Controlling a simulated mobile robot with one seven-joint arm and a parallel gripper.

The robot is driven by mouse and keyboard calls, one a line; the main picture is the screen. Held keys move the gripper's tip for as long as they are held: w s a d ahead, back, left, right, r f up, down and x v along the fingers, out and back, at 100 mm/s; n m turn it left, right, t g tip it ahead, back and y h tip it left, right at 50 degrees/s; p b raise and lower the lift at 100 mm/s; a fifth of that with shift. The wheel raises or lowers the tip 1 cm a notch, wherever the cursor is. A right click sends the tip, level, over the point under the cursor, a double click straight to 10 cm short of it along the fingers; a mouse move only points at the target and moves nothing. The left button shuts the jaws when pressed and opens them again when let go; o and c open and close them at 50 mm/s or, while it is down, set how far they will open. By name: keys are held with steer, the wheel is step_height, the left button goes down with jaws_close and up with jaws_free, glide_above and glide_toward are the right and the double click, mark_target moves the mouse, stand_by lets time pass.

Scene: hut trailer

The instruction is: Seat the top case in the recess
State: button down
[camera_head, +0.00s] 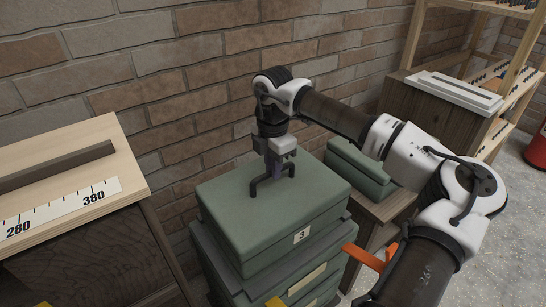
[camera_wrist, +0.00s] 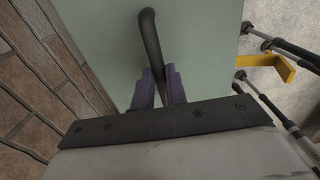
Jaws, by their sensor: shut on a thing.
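The top case (camera_head: 260,218) is a green box with a number 3 label (camera_head: 301,236) on its front and a black handle on its lid. It sits on top of a stack of green cases (camera_head: 273,281), turned slightly relative to the one below. Whether it touches that case or hangs just above it I cannot tell. My gripper (camera_head: 272,170) points down over the lid and is shut on the handle. In the wrist view, the purple fingers (camera_wrist: 160,88) close around the black handle (camera_wrist: 151,42) above the pale green lid (camera_wrist: 190,35). The recess is hidden under the case.
A brick wall (camera_head: 155,75) runs close behind the stack. A wooden bench with a number scale (camera_head: 62,208) stands at left. Another green case (camera_head: 358,170) sits on a wooden stand at right. Orange and yellow parts (camera_head: 368,257) stick out near the stack's front right.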

steer(key=shift+f, duration=1.8)
steer(key=shift+f, duration=0.15)
steer(key=c, duration=1.4)
jaws_free()
step_height(320, 180, up, 12)
steer(key=shift+r, duration=0.1)
